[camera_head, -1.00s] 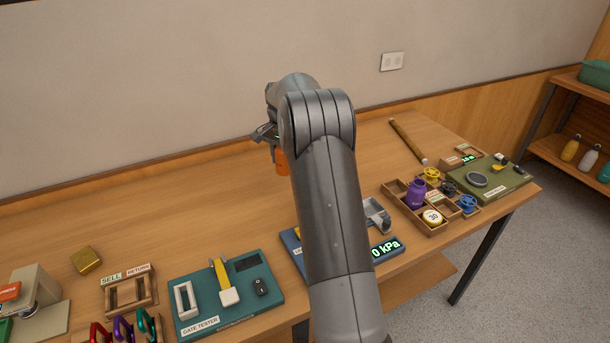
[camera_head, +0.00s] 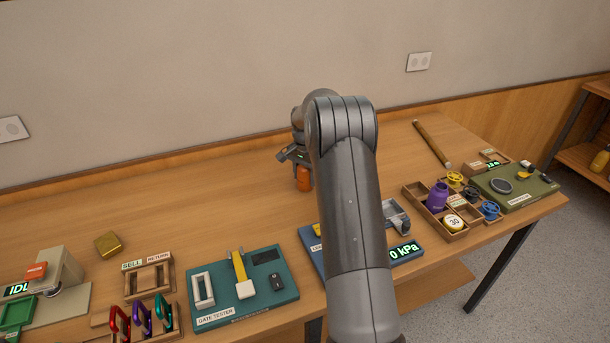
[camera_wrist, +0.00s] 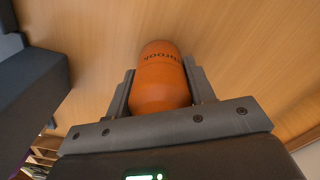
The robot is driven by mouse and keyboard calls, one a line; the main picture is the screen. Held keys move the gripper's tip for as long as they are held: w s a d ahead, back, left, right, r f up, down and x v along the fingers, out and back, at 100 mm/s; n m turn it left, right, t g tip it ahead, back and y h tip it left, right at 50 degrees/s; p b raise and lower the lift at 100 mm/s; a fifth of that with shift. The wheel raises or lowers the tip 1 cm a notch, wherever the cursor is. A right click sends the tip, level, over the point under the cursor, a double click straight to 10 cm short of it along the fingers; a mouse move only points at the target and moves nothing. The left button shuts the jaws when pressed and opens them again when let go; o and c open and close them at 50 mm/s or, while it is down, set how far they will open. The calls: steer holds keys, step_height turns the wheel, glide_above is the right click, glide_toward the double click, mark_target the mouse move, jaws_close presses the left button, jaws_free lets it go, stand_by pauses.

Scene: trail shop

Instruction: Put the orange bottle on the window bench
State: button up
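The orange bottle (camera_wrist: 160,80) sits between the two fingers of my gripper in the wrist view, with dark lettering partly visible on its side. The fingers lie close against both sides of it. In the head view, the orange bottle (camera_head: 304,179) shows just below my gripper (camera_head: 296,159), over the rear middle of the wooden table. My arm hides part of the gripper there. I cannot tell whether the bottle touches the tabletop. No window bench can be made out in these views.
The wooden table (camera_head: 215,195) is clear at its rear left. A teal gate tester (camera_head: 215,315), a gold block (camera_head: 108,244) and a sell/return rack (camera_head: 148,280) stand in front. A purple bottle (camera_head: 437,197) in a divided tray and a long rod (camera_head: 431,143) lie to the right.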

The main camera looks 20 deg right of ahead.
steer(key=o, duration=0.4)
steer(key=shift+r, duration=0.1)
step_height(320, 180, up, 12)
steer(key=shift+f, duration=0.1)
steer(key=s+a+r+n+t, duration=0.1)
steer(key=s+a+r+n, duration=0.2)
steer(key=s+a+r, duration=0.35)
steer(key=s+a+r+n+t, duration=0.25)
steer(key=s+r, duration=0.45)
steer(key=s, duration=0.4)
steer(key=shift+s+a+f+n+t, duration=0.35)
steer(key=shift+s+a+f+n, duration=0.55)
steer(key=shift+s, duration=3.2)
steer(key=shift+s+a+f+n+t, duration=0.35)
steer(key=shift+s+a+n, duration=0.95)
steer(key=shift+s, duration=2.75)
steer(key=shift+s+a+f+n+t, duration=0.5)
steer(key=shift+s+a, duration=1)
steer(key=shift+s, duration=2.6)
